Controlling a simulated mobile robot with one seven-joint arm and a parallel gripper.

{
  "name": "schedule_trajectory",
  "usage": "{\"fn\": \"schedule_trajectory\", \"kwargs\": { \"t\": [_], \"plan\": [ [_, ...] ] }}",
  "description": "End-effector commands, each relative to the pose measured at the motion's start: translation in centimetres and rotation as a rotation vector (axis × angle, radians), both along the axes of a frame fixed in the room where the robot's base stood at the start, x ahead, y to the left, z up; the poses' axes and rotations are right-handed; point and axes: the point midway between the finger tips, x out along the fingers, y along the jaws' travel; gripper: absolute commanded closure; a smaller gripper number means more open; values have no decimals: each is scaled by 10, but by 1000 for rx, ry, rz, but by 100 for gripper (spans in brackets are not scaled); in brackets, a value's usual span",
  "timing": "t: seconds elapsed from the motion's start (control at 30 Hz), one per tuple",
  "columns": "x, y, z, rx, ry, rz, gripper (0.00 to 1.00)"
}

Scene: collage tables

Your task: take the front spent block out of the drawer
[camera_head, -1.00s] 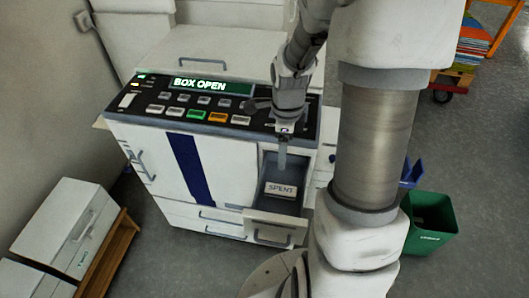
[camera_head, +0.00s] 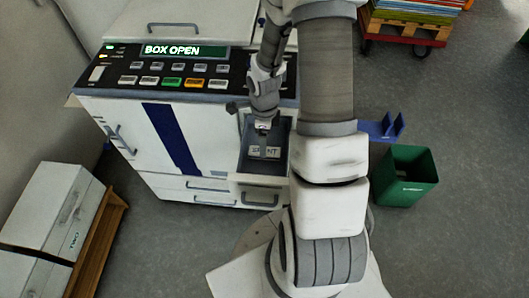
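A white block marked "SPENT" (camera_head: 266,151) lies in the open drawer (camera_head: 250,179) on the right side of the copier's front. No second block shows in the drawer. My gripper (camera_head: 264,150) points down into the drawer, and its fingers cover part of the block's label. I cannot tell whether the fingers touch the block or whether they are open or shut.
The copier (camera_head: 118,128) has a button panel with a lit "BOX OPEN" display (camera_head: 185,51). A green bin (camera_head: 407,178) and a blue holder (camera_head: 381,127) stand to the right. White boxes (camera_head: 45,212) on a wooden stand are at lower left. The floor between is clear.

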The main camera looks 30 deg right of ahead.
Motion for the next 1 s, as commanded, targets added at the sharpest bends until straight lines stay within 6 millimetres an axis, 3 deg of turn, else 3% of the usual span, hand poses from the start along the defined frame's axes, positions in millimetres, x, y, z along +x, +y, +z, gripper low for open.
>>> {"fn": "schedule_trajectory", "kwargs": {
  "t": [0.3,0.67,1.0],
  "plan": [
    [-1,0,-40,2,5,1,18],
    [0,-1,-47,1,1,0,18],
    [0,-1,-47,1,1,0,79]
  ]
}}
